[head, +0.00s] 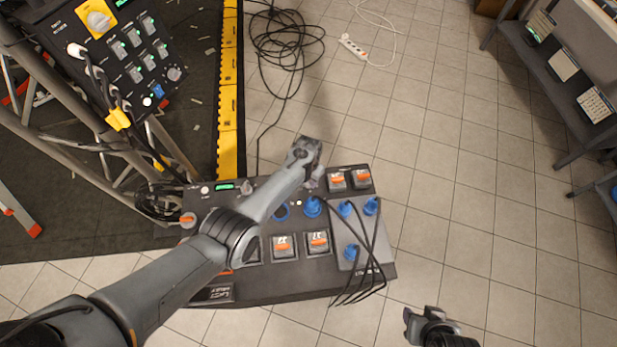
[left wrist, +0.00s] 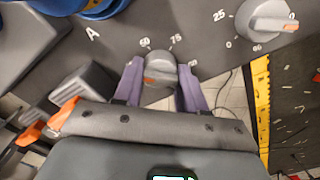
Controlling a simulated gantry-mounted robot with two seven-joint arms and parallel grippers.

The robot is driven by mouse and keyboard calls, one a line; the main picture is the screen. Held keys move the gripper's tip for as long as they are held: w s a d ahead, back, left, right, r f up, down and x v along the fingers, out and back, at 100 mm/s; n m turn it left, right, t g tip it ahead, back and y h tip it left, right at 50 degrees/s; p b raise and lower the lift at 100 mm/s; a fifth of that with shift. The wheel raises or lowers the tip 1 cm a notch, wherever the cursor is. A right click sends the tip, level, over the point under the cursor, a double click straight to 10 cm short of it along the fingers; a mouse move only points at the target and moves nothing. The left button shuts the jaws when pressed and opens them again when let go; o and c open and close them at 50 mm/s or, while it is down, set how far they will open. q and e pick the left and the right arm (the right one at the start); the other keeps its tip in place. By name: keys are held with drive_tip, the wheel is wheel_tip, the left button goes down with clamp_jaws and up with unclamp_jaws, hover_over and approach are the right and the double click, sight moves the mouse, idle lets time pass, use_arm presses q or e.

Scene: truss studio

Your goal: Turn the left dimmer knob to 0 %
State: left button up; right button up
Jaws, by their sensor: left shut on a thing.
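The gripped dimmer knob (left wrist: 160,72) is a grey dial between my left gripper's purple fingers (left wrist: 158,85) in the left wrist view. Its orange mark faces the lower left of that view; 50 and 75 show above it, and the left finger covers the lower numerals. In the head view my left gripper (head: 312,180) is at the console's far edge and hides this knob. A second dimmer knob (left wrist: 268,18), marked 0 and 25, is at the upper right of the wrist view, and free in the head view (head: 247,187). My right gripper (head: 422,324) is away from the console, over the floor.
The dark console (head: 215,258) carries blue plugs (head: 349,252) with black cables and orange rocker switches (head: 283,246). An upright control panel (head: 130,50) and truss stand at the left, by a yellow cable ramp (head: 229,110).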

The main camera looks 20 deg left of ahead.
use_arm(q)
drive_tip(key=n, duration=0.3)
drive_tip(key=shift+n, duration=0.4)
drive_tip(key=n, duration=0.3)
drive_tip(key=shift+n, duration=0.3)
drive_tip(key=n+b, duration=0.1)
drive_tip(key=n, duration=0.2)
drive_tip(key=shift+n, duration=0.3)
drive_tip(key=shift+n+b, duration=0.3)
drive_tip(key=shift+n, duration=1.2)
drive_tip(key=o, duration=1.1)
drive_tip(key=shift+c, duration=0.2)
drive_tip(key=shift+r, duration=0.1)
